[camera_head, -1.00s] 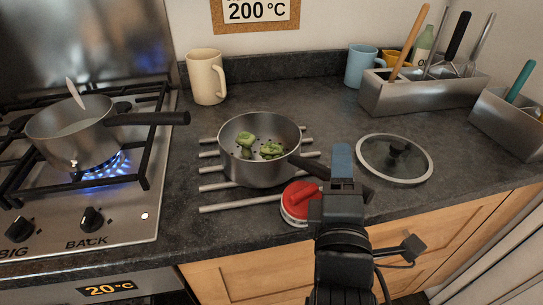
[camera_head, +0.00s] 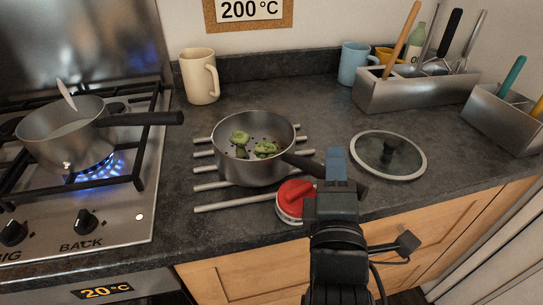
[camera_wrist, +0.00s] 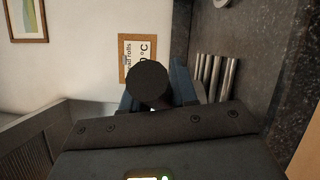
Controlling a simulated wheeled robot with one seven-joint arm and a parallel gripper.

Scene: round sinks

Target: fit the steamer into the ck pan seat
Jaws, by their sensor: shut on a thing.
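The steamer (camera_head: 240,168), a grey metal pan with holes in its floor and green pieces inside, is at the wire rack in the head view. I cannot tell whether it touches the bars. My gripper (camera_head: 336,172) is shut on its dark handle (camera_head: 303,164); the handle's round end (camera_wrist: 150,82) fills the middle of the wrist view. The ck pan (camera_head: 60,143), a steel pot with pale contents, sits on the lit burner at the left. A light utensil leans out of it, and its dark handle (camera_head: 145,119) points right.
The rack's bars (camera_head: 225,206) lie under the steamer. A red-topped dial (camera_head: 295,199) is beside my gripper, and a glass lid (camera_head: 388,166) lies right. A cream mug (camera_head: 199,77), blue mug (camera_head: 354,66) and utensil box (camera_head: 400,95) stand behind. Counter between stove and rack is clear.

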